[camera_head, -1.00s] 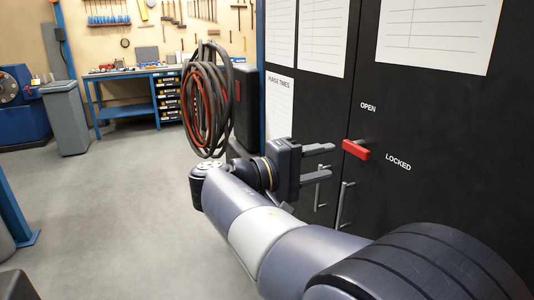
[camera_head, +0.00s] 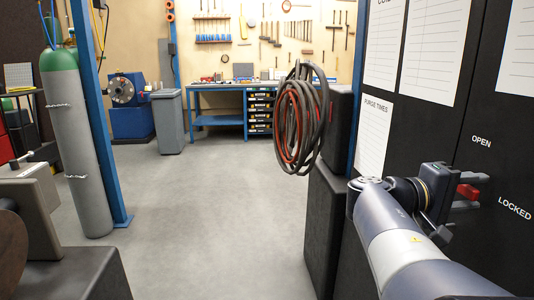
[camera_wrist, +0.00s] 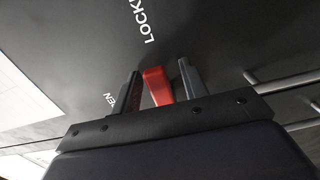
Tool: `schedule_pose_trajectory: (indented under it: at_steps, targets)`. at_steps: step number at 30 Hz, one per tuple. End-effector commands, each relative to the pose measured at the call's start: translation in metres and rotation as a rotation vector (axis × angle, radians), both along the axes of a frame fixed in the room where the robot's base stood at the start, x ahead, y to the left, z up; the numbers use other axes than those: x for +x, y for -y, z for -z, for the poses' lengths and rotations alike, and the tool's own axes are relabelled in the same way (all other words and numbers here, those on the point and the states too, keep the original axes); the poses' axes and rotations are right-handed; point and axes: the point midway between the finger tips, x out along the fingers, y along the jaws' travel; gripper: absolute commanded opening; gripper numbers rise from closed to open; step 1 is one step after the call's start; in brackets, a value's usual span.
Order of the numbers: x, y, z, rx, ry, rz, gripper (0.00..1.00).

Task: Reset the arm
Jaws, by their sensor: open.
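My gripper (camera_head: 481,191) is open in front of the black cabinet at the right of the head view. The red handle (camera_head: 468,191) on the cabinet door shows between its two fingers. In the wrist view the red handle (camera_wrist: 158,88) also stands between the fingers of my gripper (camera_wrist: 160,82), with a gap on each side. I cannot tell how deep it sits between them. The OPEN label (camera_head: 481,141) is above the handle and the LOCKED label (camera_head: 515,208) is below and to the right.
A coiled hose (camera_head: 299,115) hangs left of the cabinet, above a dark box (camera_head: 325,225). A blue workbench (camera_head: 220,122) and a grey bin (camera_head: 170,122) stand at the back. A green-topped cylinder (camera_head: 82,150) and blue post (camera_head: 103,130) stand left. The middle floor is clear.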

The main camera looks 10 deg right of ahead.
Motion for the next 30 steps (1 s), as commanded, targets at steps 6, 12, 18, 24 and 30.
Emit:
schedule_pose_trajectory:
  at_steps: [6, 12, 18, 24, 30]
  targets:
    - [0.0, -0.001, 0.0, 0.001, -0.006, -0.001, 0.42]
    - [0.001, -0.003, 0.0, 0.0, -0.002, -0.002, 0.42]
    - [0.004, -0.019, -0.001, 0.0, 0.003, -0.006, 0.42]
    - [0.007, -0.048, 0.0, 0.001, 0.003, -0.007, 0.42]
    - [0.01, -0.077, 0.0, 0.0, 0.002, -0.006, 0.42]
